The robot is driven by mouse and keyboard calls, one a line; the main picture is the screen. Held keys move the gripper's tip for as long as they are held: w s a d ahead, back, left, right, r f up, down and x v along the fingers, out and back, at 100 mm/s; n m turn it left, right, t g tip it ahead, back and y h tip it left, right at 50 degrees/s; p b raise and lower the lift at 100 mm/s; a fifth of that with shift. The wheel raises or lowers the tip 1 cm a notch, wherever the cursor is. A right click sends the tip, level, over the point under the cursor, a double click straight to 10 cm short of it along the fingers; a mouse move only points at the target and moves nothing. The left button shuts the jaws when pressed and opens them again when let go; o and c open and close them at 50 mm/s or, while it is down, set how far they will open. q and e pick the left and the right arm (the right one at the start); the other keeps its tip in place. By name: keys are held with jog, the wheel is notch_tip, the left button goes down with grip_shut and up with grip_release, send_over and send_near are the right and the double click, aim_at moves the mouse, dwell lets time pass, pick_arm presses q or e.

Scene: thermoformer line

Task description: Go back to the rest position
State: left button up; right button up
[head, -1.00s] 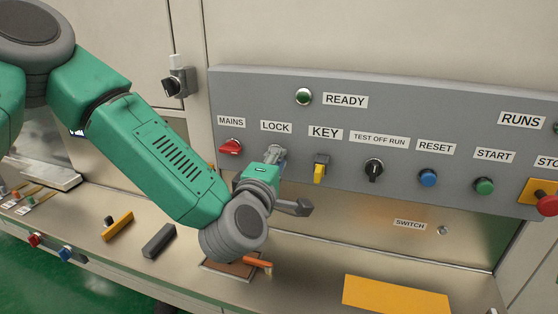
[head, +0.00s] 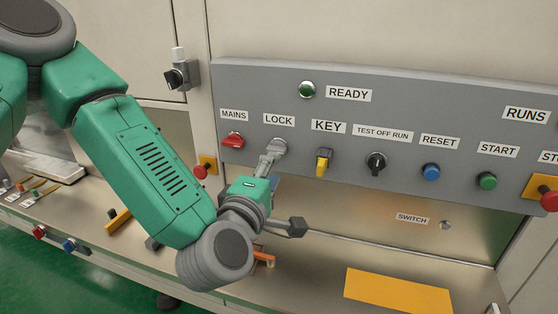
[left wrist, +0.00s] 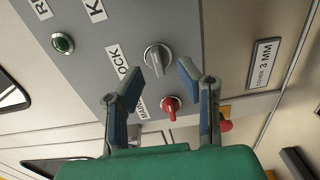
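My left gripper (head: 267,165) is in front of the grey panel (head: 400,104), just below the LOCK label. In the left wrist view my left gripper (left wrist: 161,68) has its two blue-grey fingers spread apart, with nothing held between them. The silver LOCK knob (left wrist: 157,57) shows beyond the fingertips, apart from them. In the head view the fingers and the knob overlap. The red MAINS knob (head: 232,141) is to the left and also shows in the left wrist view (left wrist: 170,104). My right gripper is in neither view.
A yellow KEY switch (head: 323,163), a black TEST OFF RUN knob (head: 376,162) and blue RESET button (head: 430,172) are to the right. An orange-handled item (head: 264,258) lies on the bench below my arm. A yellow plate (head: 397,294) lies on the bench at right.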

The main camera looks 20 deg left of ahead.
pick_arm(q)
jog(key=shift+s, duration=0.85)
